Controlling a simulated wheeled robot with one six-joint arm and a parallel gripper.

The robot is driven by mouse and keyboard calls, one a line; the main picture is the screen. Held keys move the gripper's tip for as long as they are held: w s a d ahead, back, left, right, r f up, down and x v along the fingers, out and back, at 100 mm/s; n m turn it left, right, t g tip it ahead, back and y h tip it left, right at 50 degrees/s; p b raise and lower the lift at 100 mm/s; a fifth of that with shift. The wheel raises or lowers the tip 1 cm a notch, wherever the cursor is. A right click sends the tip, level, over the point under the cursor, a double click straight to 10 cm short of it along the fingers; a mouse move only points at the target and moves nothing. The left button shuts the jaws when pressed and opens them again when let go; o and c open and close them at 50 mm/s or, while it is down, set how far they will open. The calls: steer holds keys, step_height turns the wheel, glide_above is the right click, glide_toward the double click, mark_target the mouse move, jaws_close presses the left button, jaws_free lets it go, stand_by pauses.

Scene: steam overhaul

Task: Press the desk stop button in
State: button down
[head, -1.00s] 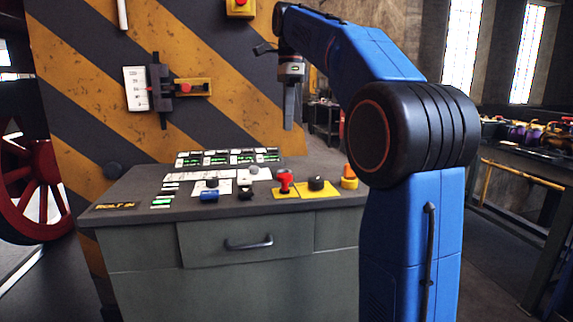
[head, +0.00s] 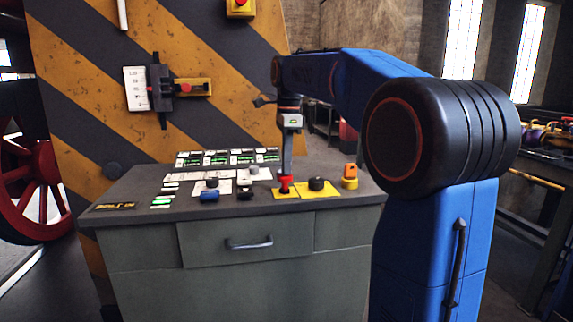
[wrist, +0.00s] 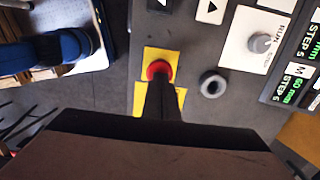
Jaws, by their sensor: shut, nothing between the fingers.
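The desk stop button (head: 285,187) is a red mushroom button on a yellow plate near the front of the sloped grey desk (head: 140,205). My gripper (head: 286,174) is shut and empty, pointing straight down with its tip at the top of the button. The tip hides part of the red head, and it seems to touch it. In the wrist view the red button (wrist: 158,67) shows just beyond the end of the shut fingers (wrist: 160,88). I cannot tell for sure how far the button is pressed in.
A black knob (head: 316,184) on a yellow plate and an orange switch (head: 350,170) on a yellow base stand right of the button. A blue knob (head: 209,196) and a black knob (head: 245,193) stand left. A striped wall (head: 70,90) rises behind the desk.

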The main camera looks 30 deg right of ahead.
steer(key=shift+f, duration=0.1)
steer(key=shift+s+f, duration=0.15)
steer(key=shift+f, duration=1.05)
steer(key=shift+r, duration=0.3)
step_height(320, 180, up, 15)
steer(key=shift+d, duration=0.2)
steer(key=shift+s+f, duration=0.1)
steer(key=shift+f, duration=0.05)
